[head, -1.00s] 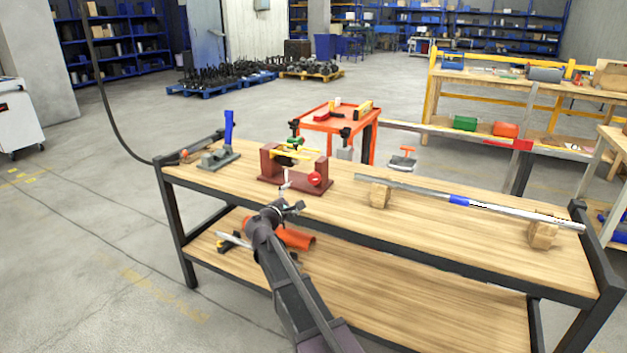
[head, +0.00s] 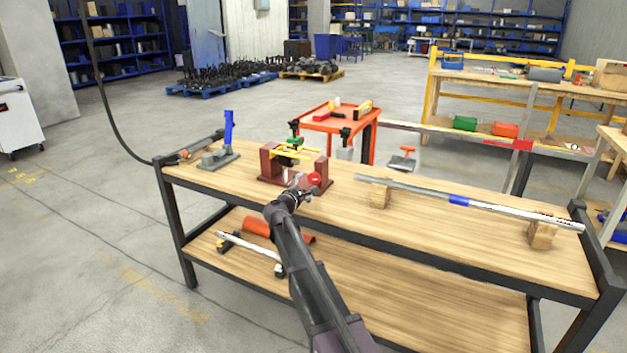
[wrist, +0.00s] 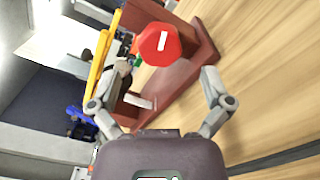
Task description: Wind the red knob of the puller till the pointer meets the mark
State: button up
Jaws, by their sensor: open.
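The puller is a dark red frame (head: 268,166) on the wooden bench, with yellow bars (head: 292,153) across its top. Its red knob (head: 314,180) is on the side facing me. In the wrist view the knob (wrist: 158,44) is a red octagon with a white stripe, ahead of my gripper and above the middle of the picture. My gripper (wrist: 158,92) is open, its fingers apart to the left and right below the knob, with nothing between the tips. In the head view my gripper (head: 299,193) is just in front of the frame, close to the knob. I cannot make out the pointer or the mark.
A grey clamp with a blue handle (head: 229,128) stands left on the bench. A long metal bar (head: 410,189) rests on wooden blocks to the right. An orange pipe (head: 257,227) lies on the lower shelf. A red cart (head: 318,121) stands behind.

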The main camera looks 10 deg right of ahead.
aim_at(312, 180)
jog(key=shift+x, duration=2.65)
jog(key=c, duration=1.1)
